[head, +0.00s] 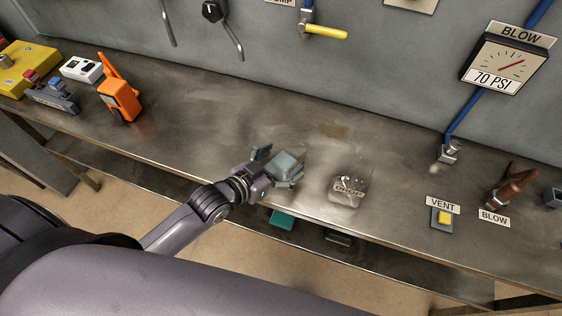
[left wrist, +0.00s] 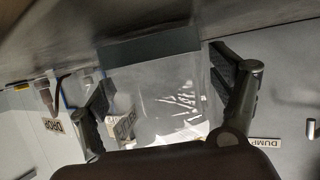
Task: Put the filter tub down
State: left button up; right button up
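The filter tub, seemingly the small box with a grey-teal top (head: 285,163), is at the bench's front edge in the head view. In the left wrist view it is a clear box (left wrist: 165,95) with a dark grey band at its far end. My left gripper (head: 277,167) has its fingers spread either side of it. In the left wrist view the gripper (left wrist: 163,80) shows a gap at the left finger; contact at the right finger is unclear. Whether the tub rests fully on the bench is hidden. My right gripper is not in view.
The metal bench (head: 230,110) is clear behind the tub. Farther right are a yellow VENT button (head: 444,218) and a gauge (head: 505,62). An orange device (head: 119,98) stands at left.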

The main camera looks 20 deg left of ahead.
pick_arm(q)
jog(key=shift+o, duration=0.3)
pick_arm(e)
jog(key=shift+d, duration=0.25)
pick_arm(q)
jog(key=shift+r, duration=0.15)
jog(key=shift+s+a, duration=0.15)
jog(key=shift+s, duration=0.15)
jog(key=b+v, duration=0.1)
jog(key=v, duration=0.9)
jog(key=shift+s+r+b, duration=0.1)
jog(key=shift+r+b, duration=0.05)
jog(key=shift+b, duration=0.2)
jog(key=shift+s+a+r, duration=0.25)
jog(key=shift+s+r, duration=0.05)
jog(key=shift+s, duration=0.15)
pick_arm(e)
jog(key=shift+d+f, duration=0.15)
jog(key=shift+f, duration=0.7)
pick_arm(q)
jog(key=shift+f, duration=0.1)
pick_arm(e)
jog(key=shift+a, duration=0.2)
